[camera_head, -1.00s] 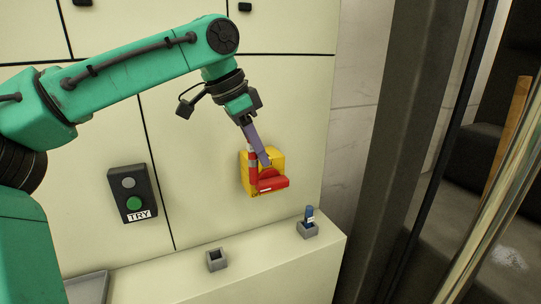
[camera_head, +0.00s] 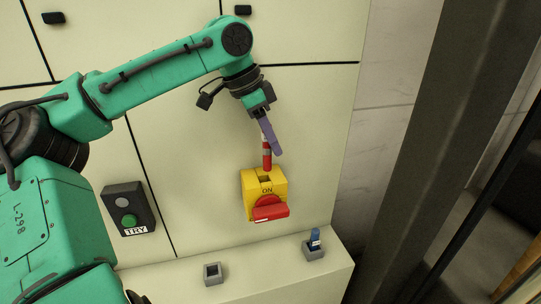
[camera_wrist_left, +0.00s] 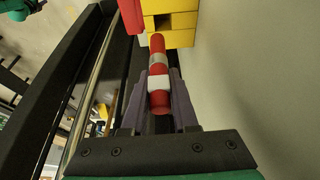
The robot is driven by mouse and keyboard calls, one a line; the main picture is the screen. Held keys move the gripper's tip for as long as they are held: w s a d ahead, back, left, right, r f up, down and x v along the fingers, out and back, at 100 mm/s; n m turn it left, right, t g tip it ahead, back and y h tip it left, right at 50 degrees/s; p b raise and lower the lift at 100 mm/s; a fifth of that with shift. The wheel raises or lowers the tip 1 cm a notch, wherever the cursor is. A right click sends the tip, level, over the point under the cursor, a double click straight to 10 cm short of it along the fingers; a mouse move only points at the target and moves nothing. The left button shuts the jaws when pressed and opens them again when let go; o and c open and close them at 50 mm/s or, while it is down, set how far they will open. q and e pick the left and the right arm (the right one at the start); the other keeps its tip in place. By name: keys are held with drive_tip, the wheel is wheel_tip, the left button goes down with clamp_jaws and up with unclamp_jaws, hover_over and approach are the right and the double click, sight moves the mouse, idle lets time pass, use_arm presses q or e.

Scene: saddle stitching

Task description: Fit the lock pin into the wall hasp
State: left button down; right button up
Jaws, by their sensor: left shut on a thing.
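The lock pin is a red rod with pale bands (camera_head: 267,157). My left gripper (camera_head: 272,146) is shut on it, and its purple fingers clasp the pin's sides in the wrist view (camera_wrist_left: 159,88). The wall hasp is a yellow box (camera_head: 252,203) on the cream wall, with a dark square opening on top, "ON" lettering and a red handle (camera_head: 270,208) in front. The pin hangs near upright just above the opening; whether its tip touches the hasp, I cannot tell. In the wrist view the yellow hasp (camera_wrist_left: 178,22) lies beyond the pin. My right gripper is out of view.
A dark button box (camera_head: 128,208) marked TRY, with a green button, is on the wall at left. A ledge below bears an empty grey holder (camera_head: 213,274) and another holder (camera_head: 314,251) with a blue item. A dark post (camera_head: 415,150) stands at right.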

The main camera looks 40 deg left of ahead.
sight(269, 166)
use_arm(q)
drive_tip(key=shift+a+f, duration=0.3)
drive_tip(key=shift+f, duration=0.2)
drive_tip(key=shift+a+f, duration=0.25)
drive_tip(key=shift+f, duration=0.25)
wheel_tip(269, 166, down, 4)
drive_tip(key=shift+f, duration=0.2)
drive_tip(key=shift+w+f, duration=0.2)
drive_tip(key=shift+f, duration=0.05)
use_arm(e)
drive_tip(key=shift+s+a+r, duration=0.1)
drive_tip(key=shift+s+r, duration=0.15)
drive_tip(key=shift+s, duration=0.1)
use_arm(q)
drive_tip(key=shift+s, duration=0.1)
drive_tip(key=c, duration=0.7)
unclamp_jaws()
drive_tip(key=shift+f, duration=0.1)
